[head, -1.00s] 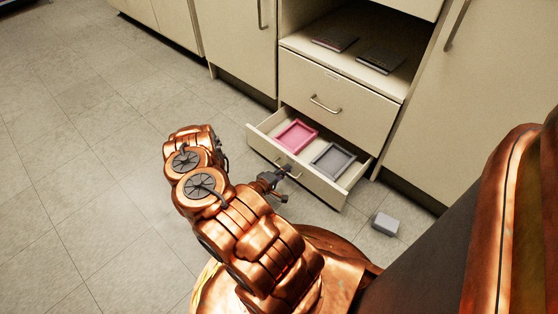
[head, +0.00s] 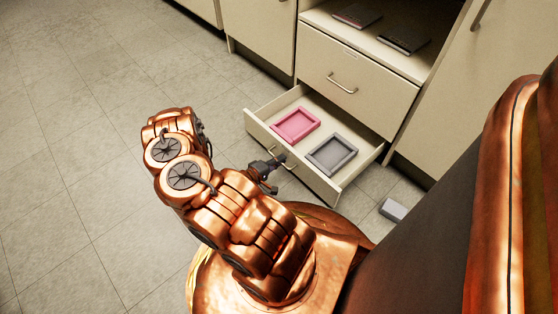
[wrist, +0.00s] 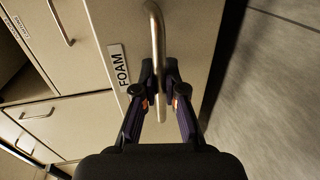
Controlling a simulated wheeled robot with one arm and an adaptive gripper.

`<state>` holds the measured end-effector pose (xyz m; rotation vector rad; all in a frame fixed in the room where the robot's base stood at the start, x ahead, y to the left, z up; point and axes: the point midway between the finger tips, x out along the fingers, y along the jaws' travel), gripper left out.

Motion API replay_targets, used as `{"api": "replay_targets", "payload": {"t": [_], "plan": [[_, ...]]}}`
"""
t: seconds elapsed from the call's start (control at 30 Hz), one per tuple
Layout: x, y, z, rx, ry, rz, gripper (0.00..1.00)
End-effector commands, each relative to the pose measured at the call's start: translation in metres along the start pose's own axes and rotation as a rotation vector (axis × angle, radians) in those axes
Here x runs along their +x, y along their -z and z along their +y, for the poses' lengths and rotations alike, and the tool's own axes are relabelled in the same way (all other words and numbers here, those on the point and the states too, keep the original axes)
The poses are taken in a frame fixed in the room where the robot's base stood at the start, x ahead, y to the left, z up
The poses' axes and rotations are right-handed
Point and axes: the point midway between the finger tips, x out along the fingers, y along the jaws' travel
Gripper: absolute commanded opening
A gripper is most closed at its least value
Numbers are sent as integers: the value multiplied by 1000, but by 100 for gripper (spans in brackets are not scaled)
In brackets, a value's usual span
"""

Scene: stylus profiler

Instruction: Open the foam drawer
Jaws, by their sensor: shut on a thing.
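The foam drawer (head: 312,176) is the bottom drawer of the cabinet and stands well out of it. Inside lie a pink tray (head: 296,124) and a grey tray (head: 332,153), side by side. In the wrist view a label reading FOAM (wrist: 119,68) is on the drawer front. My gripper (head: 277,160) is at the drawer's front. In the wrist view my gripper (wrist: 160,88) has its two fingers on either side of the metal bar handle (wrist: 154,30), shut on it.
A closed drawer (head: 352,85) is above the open one. A small grey box (head: 393,209) lies on the floor right of the drawer. The floor to the left is clear.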

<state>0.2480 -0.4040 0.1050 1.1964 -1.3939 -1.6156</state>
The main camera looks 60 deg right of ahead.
Motion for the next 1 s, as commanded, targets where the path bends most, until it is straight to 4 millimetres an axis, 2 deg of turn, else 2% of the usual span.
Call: {"api": "replay_targets", "payload": {"t": [0.03, 0.27, 0.67, 1.0], "plan": [[0, 1, 0, 1, 0, 1, 13], [0, 1, 0, 1, 0, 2, 36], [-6, 2, 0, 0, 0, 4, 36], [-48, 3, 0, 0, 0, 7, 36]]}}
